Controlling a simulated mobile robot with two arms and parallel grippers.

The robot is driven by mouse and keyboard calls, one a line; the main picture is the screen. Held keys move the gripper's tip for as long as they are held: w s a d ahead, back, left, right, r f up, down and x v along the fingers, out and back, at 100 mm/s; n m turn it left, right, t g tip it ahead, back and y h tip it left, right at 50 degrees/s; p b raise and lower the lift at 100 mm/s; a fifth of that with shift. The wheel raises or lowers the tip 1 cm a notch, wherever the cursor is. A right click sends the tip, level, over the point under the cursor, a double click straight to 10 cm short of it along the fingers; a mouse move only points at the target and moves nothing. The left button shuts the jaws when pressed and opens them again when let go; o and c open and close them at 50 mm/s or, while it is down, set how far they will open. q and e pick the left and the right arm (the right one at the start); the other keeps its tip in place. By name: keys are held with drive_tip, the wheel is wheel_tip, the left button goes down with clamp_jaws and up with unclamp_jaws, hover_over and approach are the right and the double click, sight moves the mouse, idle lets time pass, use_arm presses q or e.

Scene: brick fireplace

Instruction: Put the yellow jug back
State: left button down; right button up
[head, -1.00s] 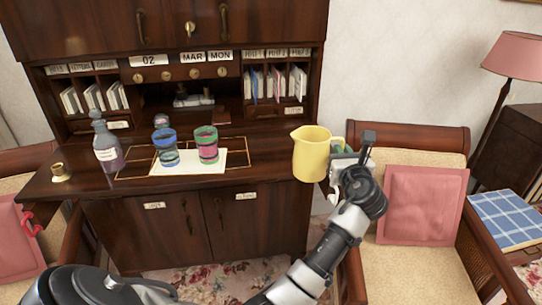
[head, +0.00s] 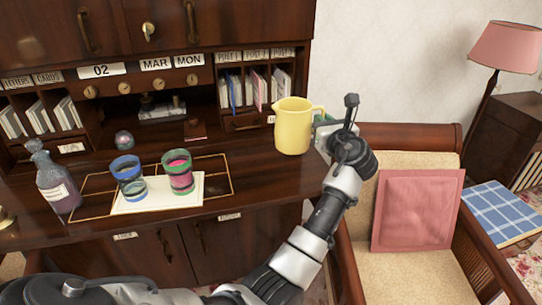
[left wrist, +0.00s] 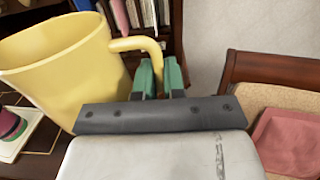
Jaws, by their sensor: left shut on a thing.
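The yellow jug (head: 293,127) is upright, with its handle on the right. It appears over the right end of the dark wooden desk top (head: 255,165); I cannot tell whether its base touches the wood. My left gripper (head: 322,119) is shut on the jug's handle from the right. In the left wrist view the green fingertips (left wrist: 160,76) are close together at the handle, and the yellow jug (left wrist: 62,68) fills the upper left. My right gripper is not in view.
On the desk, a blue-rimmed glass (head: 128,178) and a green-and-pink glass (head: 178,172) stand on white paper (head: 150,203). A grey bottle (head: 55,180) stands left. Pigeonholes (head: 255,90) are behind. A chair with a pink cushion (head: 415,210) is at right.

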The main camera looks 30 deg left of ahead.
sight(284, 140)
use_arm(q)
drive_tip(key=s+a+f, duration=0.1)
drive_tip(key=s+a+f+p, duration=0.1)
drive_tip(key=a, duration=0.1)
drive_tip(key=s+a, duration=0.1)
drive_tip(key=shift+s+a+f, duration=0.4)
drive_tip(key=shift+s+a+f+p, duration=0.25)
drive_tip(key=shift+a+f, duration=0.2)
drive_tip(key=shift+a, duration=0.15)
drive_tip(key=shift+s+a+f+p, duration=0.25)
drive_tip(key=shift+a+f, duration=0.2)
drive_tip(key=shift+a, duration=0.15)
drive_tip(key=shift+s+a+f, duration=0.1)
drive_tip(key=shift+a+f, duration=0.1)
drive_tip(key=shift+a, duration=0.1)
drive_tip(key=shift+s+f, duration=0.1)
drive_tip(key=shift+f, duration=0.1)
wheel_tip(284, 140, down, 4)
drive_tip(key=shift+r, duration=0.1)
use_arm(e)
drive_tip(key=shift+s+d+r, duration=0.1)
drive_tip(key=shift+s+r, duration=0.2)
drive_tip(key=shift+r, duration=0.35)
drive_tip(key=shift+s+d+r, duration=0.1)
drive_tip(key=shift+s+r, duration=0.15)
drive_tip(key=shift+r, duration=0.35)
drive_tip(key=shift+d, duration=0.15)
